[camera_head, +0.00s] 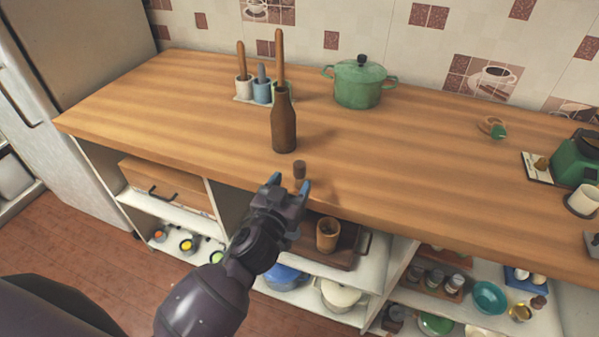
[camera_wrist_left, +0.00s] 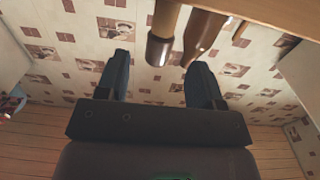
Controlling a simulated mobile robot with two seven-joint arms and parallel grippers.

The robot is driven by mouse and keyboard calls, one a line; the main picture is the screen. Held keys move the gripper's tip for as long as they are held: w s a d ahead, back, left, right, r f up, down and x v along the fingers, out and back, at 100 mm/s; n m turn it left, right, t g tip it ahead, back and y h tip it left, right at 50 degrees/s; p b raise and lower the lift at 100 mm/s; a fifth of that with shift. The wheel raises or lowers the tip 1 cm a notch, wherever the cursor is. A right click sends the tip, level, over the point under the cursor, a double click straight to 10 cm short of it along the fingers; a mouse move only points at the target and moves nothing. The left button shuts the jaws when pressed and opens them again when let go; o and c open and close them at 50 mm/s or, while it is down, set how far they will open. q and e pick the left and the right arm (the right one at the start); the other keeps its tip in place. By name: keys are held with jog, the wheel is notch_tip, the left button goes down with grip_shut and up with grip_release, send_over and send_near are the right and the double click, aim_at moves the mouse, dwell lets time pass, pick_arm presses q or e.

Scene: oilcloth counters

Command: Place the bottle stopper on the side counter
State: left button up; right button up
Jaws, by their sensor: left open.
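The bottle stopper (camera_head: 300,169), a small brown cylinder, stands near the front edge of the wooden counter (camera_head: 180,90). In the left wrist view the stopper (camera_wrist_left: 160,50) has a dark cap and a lighter body and shows upside down. My left gripper (camera_head: 290,184) is open and empty at the counter's front edge, its fingertips close to the stopper. In the wrist view the stopper lies ahead, between the lines of the two fingers (camera_wrist_left: 160,80). Whether they touch it cannot be told. My right gripper is not in view. I cannot tell whether this is the side counter.
A brown bottle (camera_head: 284,125) stands just behind the stopper and also shows in the wrist view (camera_wrist_left: 203,38). Utensil holders (camera_head: 262,92) and a green pot (camera_head: 358,84) stand farther back. A green appliance (camera_head: 577,158) is at right. The counter's left part is clear. Open shelves lie below.

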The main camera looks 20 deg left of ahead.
aim_at(297, 173)
pick_arm(q)
jog(key=shift+w+d+r, duration=0.1)
jog(key=shift+w+r, duration=0.05)
jog(key=shift+w, duration=0.4)
jog(key=w, duration=0.3)
jog(key=shift+r+p, duration=0.1)
jog(key=shift+p, duration=0.2)
jog(key=shift+w+d, duration=0.1)
jog(key=shift+w, duration=0.45)
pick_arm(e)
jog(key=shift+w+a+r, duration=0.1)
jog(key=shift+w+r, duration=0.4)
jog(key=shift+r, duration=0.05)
pick_arm(q)
jog(key=c, duration=1)
jog(key=shift+c, duration=0.3)
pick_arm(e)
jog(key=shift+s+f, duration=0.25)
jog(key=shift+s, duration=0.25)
